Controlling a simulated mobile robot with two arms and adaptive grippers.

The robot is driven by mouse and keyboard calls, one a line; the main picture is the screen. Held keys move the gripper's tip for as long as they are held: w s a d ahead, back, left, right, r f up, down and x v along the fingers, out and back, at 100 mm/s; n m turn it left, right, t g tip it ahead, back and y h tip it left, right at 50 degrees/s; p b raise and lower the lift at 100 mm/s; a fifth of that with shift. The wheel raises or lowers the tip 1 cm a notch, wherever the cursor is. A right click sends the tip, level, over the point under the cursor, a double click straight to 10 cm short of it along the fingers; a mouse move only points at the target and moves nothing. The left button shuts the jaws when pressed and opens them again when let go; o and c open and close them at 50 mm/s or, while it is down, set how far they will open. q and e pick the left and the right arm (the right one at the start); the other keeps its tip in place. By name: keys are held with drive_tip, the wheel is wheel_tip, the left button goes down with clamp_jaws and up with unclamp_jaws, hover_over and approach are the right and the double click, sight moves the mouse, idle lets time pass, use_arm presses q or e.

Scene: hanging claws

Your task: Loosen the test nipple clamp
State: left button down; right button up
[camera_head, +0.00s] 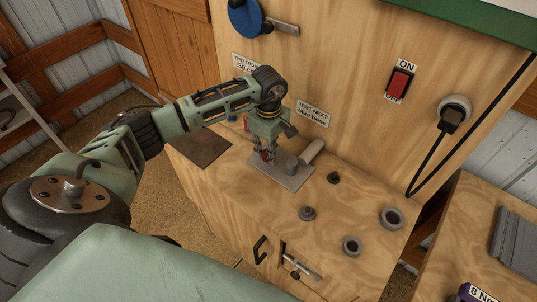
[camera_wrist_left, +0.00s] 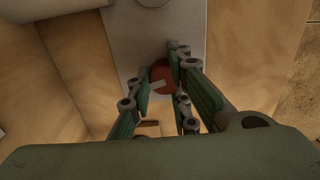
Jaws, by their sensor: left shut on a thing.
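The test nipple clamp appears as a small red part (camera_head: 265,155) on a grey plate (camera_head: 292,181) on the wooden bench; most of it is hidden by my fingers. My left gripper (camera_head: 264,158) points down over the plate's left part and is shut on this red clamp part. In the left wrist view, the red part (camera_wrist_left: 163,74) sits between the two fingers (camera_wrist_left: 160,100), with a pale strip across it. A grey cylinder (camera_head: 311,151) and a short upright grey piece (camera_head: 291,166) stand just right of the gripper. My right gripper is not in view.
Several dark and grey rings and plugs, such as one ring (camera_head: 391,218), lie on the bench's right part. A red switch (camera_head: 399,84) and a plugged cable (camera_head: 452,116) are on the back panel. The bench front is mostly clear.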

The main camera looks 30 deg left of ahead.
use_arm(q)
drive_tip(key=shift+s+f, duration=0.2)
drive_tip(key=shift+s, duration=0.15)
